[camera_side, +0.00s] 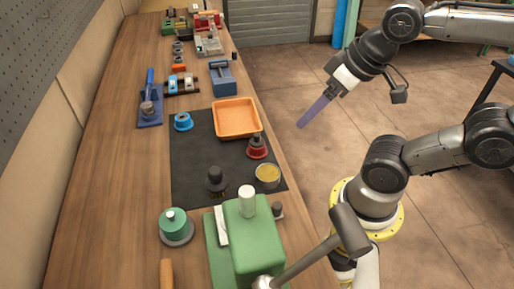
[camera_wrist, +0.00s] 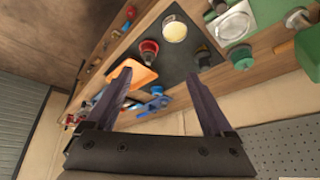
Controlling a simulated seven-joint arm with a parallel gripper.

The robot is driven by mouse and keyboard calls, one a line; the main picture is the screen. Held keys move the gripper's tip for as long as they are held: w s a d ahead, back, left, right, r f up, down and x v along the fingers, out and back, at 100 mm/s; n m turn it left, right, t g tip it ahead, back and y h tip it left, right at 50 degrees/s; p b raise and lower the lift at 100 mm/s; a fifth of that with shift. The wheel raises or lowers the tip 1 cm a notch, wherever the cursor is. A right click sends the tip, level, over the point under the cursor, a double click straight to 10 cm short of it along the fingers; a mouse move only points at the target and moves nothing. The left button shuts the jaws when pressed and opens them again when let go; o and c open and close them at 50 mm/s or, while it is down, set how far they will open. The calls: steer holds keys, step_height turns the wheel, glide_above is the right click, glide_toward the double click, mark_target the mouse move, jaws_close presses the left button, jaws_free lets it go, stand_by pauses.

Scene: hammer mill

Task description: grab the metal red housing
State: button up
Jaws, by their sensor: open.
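The red metal housing (camera_side: 257,151) stands upright on the black mat (camera_side: 195,155), near the table's right edge, with a darker part on top. In the wrist view the red housing (camera_wrist: 149,48) shows beyond my fingertips, near the upper middle. My gripper (camera_side: 302,124) is in the air off the table's right side, to the right of the housing and apart from it. In the wrist view my gripper (camera_wrist: 158,74) has its two fingers wide apart with nothing held between them.
An orange tray (camera_side: 237,118) lies behind the housing; a cup with yellowish contents (camera_side: 268,174) stands in front. A black knobbed part (camera_side: 216,180), a blue ring part (camera_side: 182,122) and a green press (camera_side: 250,240) are nearby. The table's left side is mostly clear.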

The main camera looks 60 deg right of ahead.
steer(key=w+r+m, duration=0.3)
steer(key=m, duration=0.3)
steer(key=m+g, duration=0.6)
steer(key=m, duration=0.1)
glide_above(256, 134)
step_height(256, 134, down, 15)
steer(key=shift+a+r, duration=0.1)
steer(key=shift+a, duration=0.05)
steer(key=shift+s+f, duration=0.15)
steer(key=shift+f, duration=2.55)
jaws_close()
steer(key=shift+r, duration=0.1)
